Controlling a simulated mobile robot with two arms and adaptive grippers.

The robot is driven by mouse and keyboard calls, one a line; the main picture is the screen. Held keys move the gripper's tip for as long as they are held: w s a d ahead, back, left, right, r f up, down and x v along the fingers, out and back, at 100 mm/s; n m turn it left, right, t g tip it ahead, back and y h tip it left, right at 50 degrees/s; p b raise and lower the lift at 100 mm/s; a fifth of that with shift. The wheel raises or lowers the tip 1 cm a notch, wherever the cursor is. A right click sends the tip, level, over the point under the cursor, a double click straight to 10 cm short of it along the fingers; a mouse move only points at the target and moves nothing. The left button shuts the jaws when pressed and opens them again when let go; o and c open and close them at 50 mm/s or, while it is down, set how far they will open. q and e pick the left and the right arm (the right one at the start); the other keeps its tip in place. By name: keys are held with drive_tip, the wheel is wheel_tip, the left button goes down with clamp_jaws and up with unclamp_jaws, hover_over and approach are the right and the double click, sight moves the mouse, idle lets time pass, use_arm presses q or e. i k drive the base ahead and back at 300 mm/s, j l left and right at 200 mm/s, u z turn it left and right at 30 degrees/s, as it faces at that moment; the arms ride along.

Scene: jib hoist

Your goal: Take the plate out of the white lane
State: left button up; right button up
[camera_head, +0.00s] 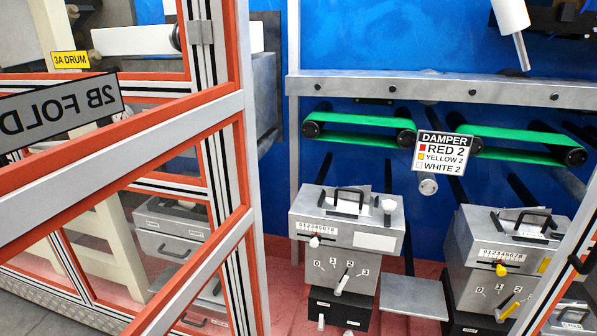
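The lane with white knobs is a grey metal unit (347,222) at lower centre. A black handle (347,199) stands on its top, with a pale plate-like piece behind it; I cannot tell how deep this sits. A white knob (389,205) is beside the handle. The front has a white side knob (314,242) and a white-tipped lever (342,284) below a scale marked 0 to 3, with the lever pointing up and right. A flat grey plate-like panel (415,296) lies to the right of the unit. Neither of my grippers is in view.
An orange-and-white guard frame (238,130) fills the left. A similar unit with yellow knobs (503,240) stands right, partly behind a frame post (565,270). The damper sign (441,152) reads red 2, yellow 2, white 2. Green belts (360,123) run above the units.

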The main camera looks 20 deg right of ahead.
sight(356, 200)
drive_tip(key=i+l, duration=0.1)
drive_tip(key=l, duration=0.3)
drive_tip(key=i+l, duration=0.1)
drive_tip(key=l, duration=0.3)
drive_tip(key=i+l+u, duration=0.1)
drive_tip(key=l, duration=0.3)
